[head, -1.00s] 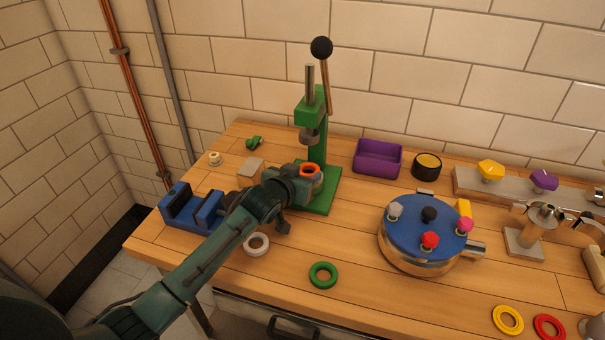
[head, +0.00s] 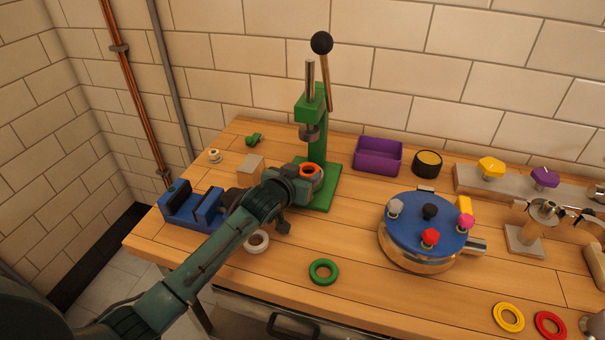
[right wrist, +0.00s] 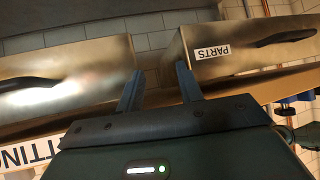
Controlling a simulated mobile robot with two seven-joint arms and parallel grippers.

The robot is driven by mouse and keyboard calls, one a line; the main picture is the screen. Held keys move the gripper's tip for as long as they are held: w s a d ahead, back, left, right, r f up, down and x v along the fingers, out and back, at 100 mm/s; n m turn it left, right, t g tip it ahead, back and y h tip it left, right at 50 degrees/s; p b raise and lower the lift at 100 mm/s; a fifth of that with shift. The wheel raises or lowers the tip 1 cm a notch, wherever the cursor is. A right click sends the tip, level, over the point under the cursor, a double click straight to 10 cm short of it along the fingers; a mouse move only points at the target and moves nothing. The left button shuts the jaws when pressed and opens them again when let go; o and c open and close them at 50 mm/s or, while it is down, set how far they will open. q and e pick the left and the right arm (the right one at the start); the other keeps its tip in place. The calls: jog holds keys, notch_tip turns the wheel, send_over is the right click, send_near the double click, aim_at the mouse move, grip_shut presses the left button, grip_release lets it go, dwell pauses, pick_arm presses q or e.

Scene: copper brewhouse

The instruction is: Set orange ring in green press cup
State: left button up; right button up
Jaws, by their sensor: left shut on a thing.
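The orange ring (head: 311,170) is in the jaws of my left gripper (head: 312,174), just above the base of the green press (head: 318,140). The press has a steel ram over the ring and a lever with a black knob. The press cup is hidden behind my left gripper and the ring, so I cannot tell whether the ring touches it. My right gripper (right wrist: 158,88) shows in the right wrist view, its two fingers apart with nothing between them, in front of metal drawers.
A blue vise (head: 192,206), a white ring (head: 256,242) and a green ring (head: 323,272) lie near my left arm. A purple tray (head: 378,157) and a blue-topped pot (head: 428,235) stand right of the press. A drawer labelled PARTS (right wrist: 240,48) is near my right gripper.

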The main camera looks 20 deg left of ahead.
pick_arm(q)
jog(key=shift+f, duration=0.1)
jog(key=o, duration=0.9)
jog(key=shift+o, duration=0.2)
jog(key=shift+f, duration=0.1)
jog(key=shift+s, duration=0.15)
